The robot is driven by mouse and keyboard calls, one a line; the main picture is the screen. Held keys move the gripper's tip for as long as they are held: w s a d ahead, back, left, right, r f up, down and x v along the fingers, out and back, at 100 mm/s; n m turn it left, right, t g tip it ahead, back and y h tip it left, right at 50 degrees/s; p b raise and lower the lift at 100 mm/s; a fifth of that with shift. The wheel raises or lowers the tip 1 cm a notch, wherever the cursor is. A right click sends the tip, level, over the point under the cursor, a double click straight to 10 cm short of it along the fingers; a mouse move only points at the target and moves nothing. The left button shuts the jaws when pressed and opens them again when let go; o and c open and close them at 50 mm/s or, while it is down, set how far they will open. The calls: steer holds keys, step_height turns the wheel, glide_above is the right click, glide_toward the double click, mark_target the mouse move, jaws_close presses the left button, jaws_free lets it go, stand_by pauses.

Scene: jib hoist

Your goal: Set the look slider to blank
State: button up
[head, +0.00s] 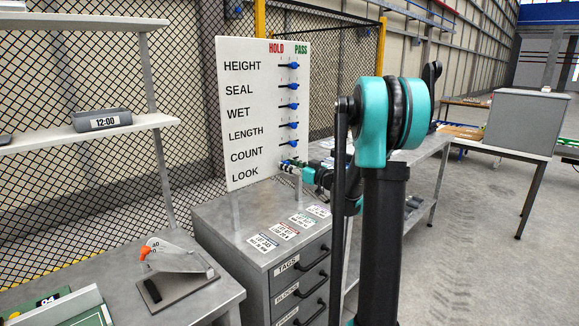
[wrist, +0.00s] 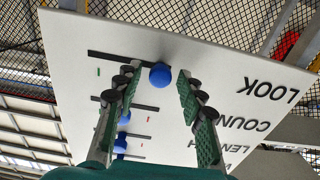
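The white board (head: 235,110) stands upright behind the drawer cabinet, with labelled slider rows under HOLD and PASS. LOOK is the lowest row. In the wrist view the board (wrist: 225,75) appears turned over, and the LOOK slider's blue knob (wrist: 159,75) sits near the label-side end of its black slot (wrist: 112,56). My gripper (wrist: 156,80) has its fingers apart, one on each side of this knob, with gaps visible. In the head view my gripper (head: 287,165) is at the LOOK row and largely hides the knob there.
Blue knobs of the other rows, such as COUNT (head: 292,143), are close above my gripper. The drawer cabinet (head: 235,222) with tags on top stands below the board. A shelf (head: 85,135) is at left. A wire fence (head: 100,75) is behind.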

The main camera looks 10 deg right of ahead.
jaws_close()
steer(key=w+d, duration=0.2)
steer(key=d, duration=0.1)
steer(key=shift+w+d, duration=0.15)
stand_by(0.3)
steer(key=shift+o, duration=0.9)
jaws_free()
steer(key=v, duration=1.2)
